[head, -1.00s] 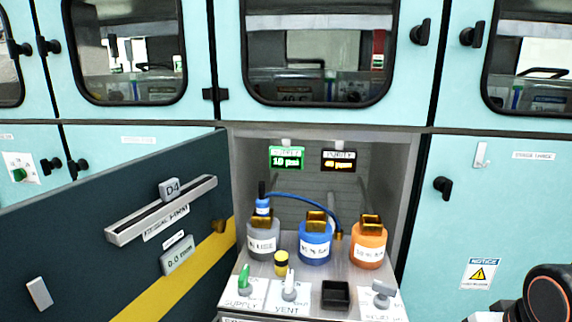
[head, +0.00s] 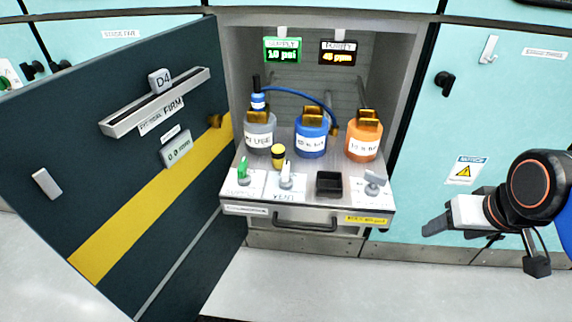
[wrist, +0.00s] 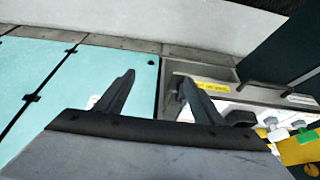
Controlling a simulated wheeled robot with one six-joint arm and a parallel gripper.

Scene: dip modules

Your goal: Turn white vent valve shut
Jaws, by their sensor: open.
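The white vent valve (head: 286,176) stands on the cabinet's front shelf behind the VENT label, its handle upright in the head view. My gripper (head: 437,224) is to the right of the shelf, apart from all valves. In the wrist view my gripper (wrist: 155,95) has its two fingers spread with nothing between them.
Grey, blue (head: 311,140) and orange (head: 364,140) bottles stand behind the valves, with a blue hose above. A black tray (head: 329,183) sits right of the vent valve. The open dark door (head: 110,170) blocks the left. The shelf front has a handle (head: 304,222).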

